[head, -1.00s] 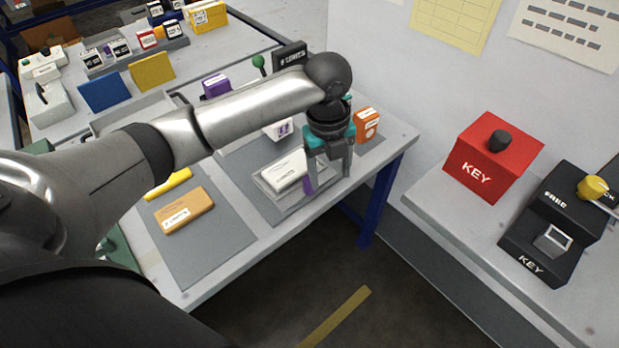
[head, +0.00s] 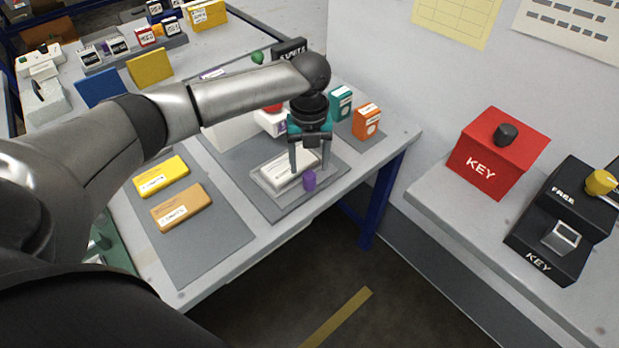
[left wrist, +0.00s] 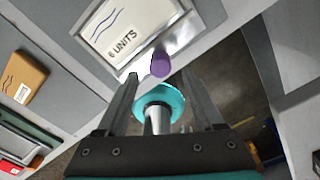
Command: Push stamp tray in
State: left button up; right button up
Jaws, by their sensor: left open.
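A shallow grey tray (head: 283,190) holds a white block labelled "6 UNITS" (head: 282,170) and sits on a grey mat near the table's front edge. A purple knob (head: 309,181) stands at the tray's front side. In the left wrist view the knob (left wrist: 160,63) is between and just beyond my fingertips, beside the white block (left wrist: 117,27). My left gripper (head: 309,166) is open and empty, pointing down over the tray's front right part, its fingers close to the knob. Whether a finger touches the knob I cannot tell. My right gripper is not in view.
Yellow (head: 161,177) and orange (head: 182,207) blocks lie on a mat to the left. Teal (head: 340,103) and orange (head: 366,121) boxes stand behind the gripper to the right. A red KEY box (head: 497,152) is on a separate right-hand counter. The floor gap in front is open.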

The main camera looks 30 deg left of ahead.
aim_at(309, 174)
pick_arm(q)
notch_tip(309, 174, down, 5)
jog(key=shift+b, duration=0.45)
grip_shut()
dwell(0.3)
dwell(0.9)
